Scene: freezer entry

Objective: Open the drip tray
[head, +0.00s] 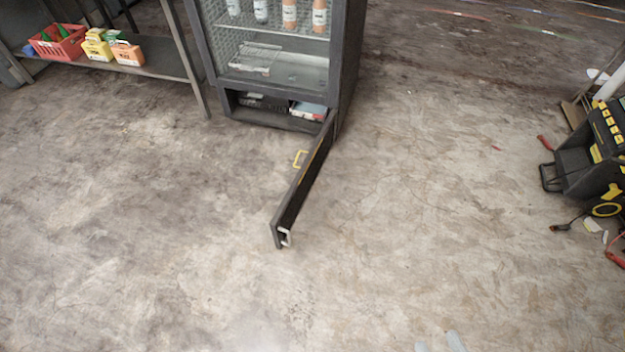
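A glass-fronted cabinet (277,50) stands at the top centre. At its foot is an open low compartment (262,117). I cannot tell whether this panel or something inside the compartment is the drip tray. The rest of the gripper is out of frame.
A dark object and a red, white and blue item (308,110) lie in the compartment. Bottles stand on the cabinet's shelf. A low table (150,62) at the left holds a red basket (57,42) and small boxes. A black and yellow cart (595,150) stands right. The floor between is clear.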

